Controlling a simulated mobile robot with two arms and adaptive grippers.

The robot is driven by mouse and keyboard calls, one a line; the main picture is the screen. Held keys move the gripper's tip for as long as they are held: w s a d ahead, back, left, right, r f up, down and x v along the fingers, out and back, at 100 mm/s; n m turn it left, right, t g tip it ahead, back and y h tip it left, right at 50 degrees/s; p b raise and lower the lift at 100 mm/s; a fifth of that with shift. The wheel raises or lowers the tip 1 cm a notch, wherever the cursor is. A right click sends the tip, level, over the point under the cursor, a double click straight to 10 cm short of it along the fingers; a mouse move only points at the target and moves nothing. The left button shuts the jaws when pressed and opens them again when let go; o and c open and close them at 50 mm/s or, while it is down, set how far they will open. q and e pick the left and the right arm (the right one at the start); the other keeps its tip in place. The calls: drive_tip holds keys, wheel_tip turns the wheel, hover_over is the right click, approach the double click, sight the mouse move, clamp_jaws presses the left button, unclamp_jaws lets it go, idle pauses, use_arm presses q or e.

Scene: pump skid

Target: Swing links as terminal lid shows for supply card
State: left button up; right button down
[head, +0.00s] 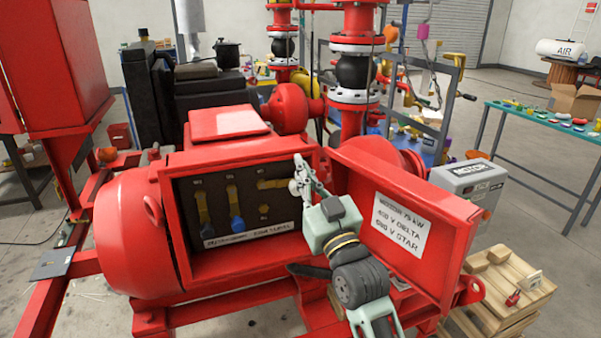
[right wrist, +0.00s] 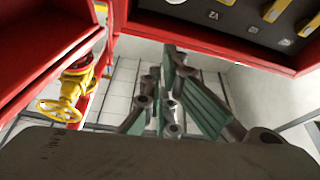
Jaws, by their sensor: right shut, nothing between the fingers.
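The open terminal box (head: 238,256) on the red motor holds a dark board. Two yellow links (head: 201,207) (head: 231,194) stand upright at left and middle; a third yellow link (head: 275,183) lies level at upper right. My left gripper is not in view.
A grey box (head: 470,180) marked motor stands behind the lid. A small white card (head: 531,281) and a red item (head: 513,298) are on wooden crates at right. A yellow valve (right wrist: 75,92) shows in the right wrist view. Red pipework fills the back.

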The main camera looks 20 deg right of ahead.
drive_tip(key=w+f, duration=0.1)
drive_tip(key=w+f+p, duration=0.1)
drive_tip(key=w, duration=0.1)
drive_tip(key=shift+w+d+f, duration=0.15)
drive_tip(key=shift+f, duration=0.25)
